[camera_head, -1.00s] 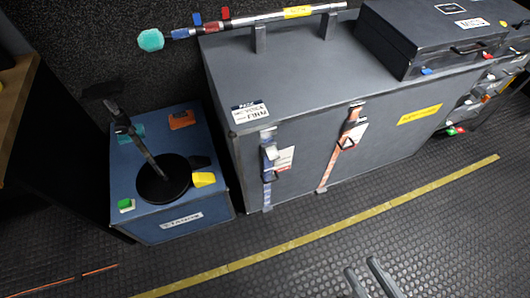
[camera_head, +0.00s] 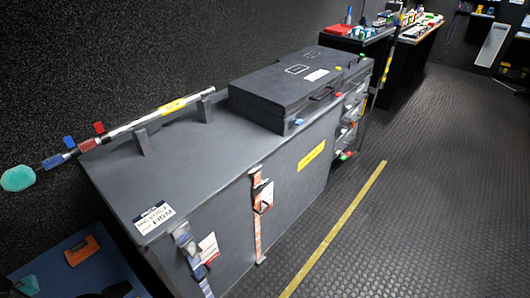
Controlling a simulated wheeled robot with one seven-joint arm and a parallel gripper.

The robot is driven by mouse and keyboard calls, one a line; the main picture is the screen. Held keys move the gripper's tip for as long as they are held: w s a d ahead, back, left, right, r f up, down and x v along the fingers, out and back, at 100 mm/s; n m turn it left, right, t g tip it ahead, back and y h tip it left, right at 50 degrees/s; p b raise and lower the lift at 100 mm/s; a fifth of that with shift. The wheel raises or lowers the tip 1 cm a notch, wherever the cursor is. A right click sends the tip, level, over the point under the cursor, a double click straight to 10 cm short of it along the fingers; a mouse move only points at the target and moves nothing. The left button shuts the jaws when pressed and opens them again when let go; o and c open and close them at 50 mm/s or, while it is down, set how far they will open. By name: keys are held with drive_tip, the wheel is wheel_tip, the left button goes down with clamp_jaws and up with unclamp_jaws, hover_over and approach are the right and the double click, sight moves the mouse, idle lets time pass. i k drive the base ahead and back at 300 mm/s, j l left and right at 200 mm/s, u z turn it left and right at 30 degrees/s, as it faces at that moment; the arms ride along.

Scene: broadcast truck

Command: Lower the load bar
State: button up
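The load bar (camera_head: 125,128) lies across two grey upright brackets, a near one (camera_head: 143,142) and a far one (camera_head: 205,110), along the wall-side edge of a large grey case (camera_head: 185,165). It is a pale metal tube with a yellow label, red and blue sections, small red and blue tabs and a teal rounded end (camera_head: 18,178). The teal end juts out past the case's left end. Its far end is at the second bracket. My gripper is not in view.
A dark flat case (camera_head: 275,95) sits on the grey case's top. An orange strap (camera_head: 257,215) and a blue strap (camera_head: 190,250) hang down its front. A blue box top (camera_head: 70,275) is at lower left. The floor (camera_head: 430,200) at right is clear, with a yellow line.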

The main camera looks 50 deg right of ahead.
sight(402, 12)
drive_tip(key=l+z, duration=0.15)
drive_tip(key=z, duration=0.7)
drive_tip(key=i+l+z, duration=0.5)
drive_tip(key=i+z, duration=0.2)
drive_tip(key=i+l+z, duration=0.15)
drive_tip(key=i+z, duration=0.25)
drive_tip(key=i+l, duration=0.1)
drive_tip(key=i, duration=0.7)
drive_tip(key=z, duration=0.05)
